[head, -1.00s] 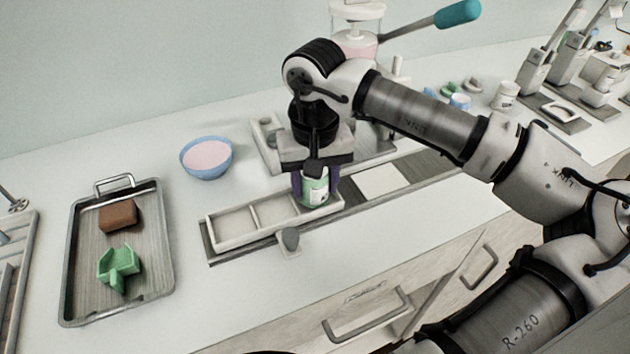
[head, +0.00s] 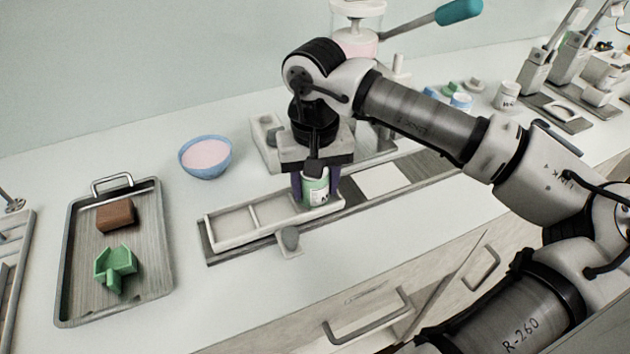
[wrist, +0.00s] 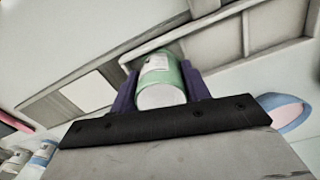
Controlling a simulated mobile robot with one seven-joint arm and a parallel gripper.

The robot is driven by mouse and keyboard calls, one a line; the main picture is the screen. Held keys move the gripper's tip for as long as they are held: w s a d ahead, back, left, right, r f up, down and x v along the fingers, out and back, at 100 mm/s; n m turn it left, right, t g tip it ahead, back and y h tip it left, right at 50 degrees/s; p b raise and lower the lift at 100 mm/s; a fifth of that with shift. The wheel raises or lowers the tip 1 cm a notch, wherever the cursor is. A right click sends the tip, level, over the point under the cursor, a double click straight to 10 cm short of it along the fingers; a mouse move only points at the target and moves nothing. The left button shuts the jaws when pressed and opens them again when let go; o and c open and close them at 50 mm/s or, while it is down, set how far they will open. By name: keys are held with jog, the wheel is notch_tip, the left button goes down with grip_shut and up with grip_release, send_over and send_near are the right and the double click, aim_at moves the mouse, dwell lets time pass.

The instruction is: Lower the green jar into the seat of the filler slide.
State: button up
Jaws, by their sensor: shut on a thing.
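The green jar (head: 316,187), with a white label and a pale lid, is upright between the two purple fingers of my gripper (head: 316,184). The wrist view also shows the jar (wrist: 160,80) between the fingers, its lid toward the camera. My gripper is shut on it. The jar is at the right-hand end compartment of the filler slide (head: 228,241), a pale tray on a grey rail. The jar's base is partly behind the tray's front wall, and I cannot tell whether it touches the floor of the seat. The left compartments are empty.
A blue bowl of pink cream (head: 206,158) stands behind the slide. A metal tray (head: 75,290) with a brown block (head: 115,216) and a green piece (head: 114,266) is at left. A grey knob (head: 290,238) sits in front of the rail.

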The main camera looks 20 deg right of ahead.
jog(key=o, duration=1)
jog(key=shift+r, duration=0.1)
jog(key=shift+r+p, duration=1.5)
jog(key=shift+r, duration=1.45)
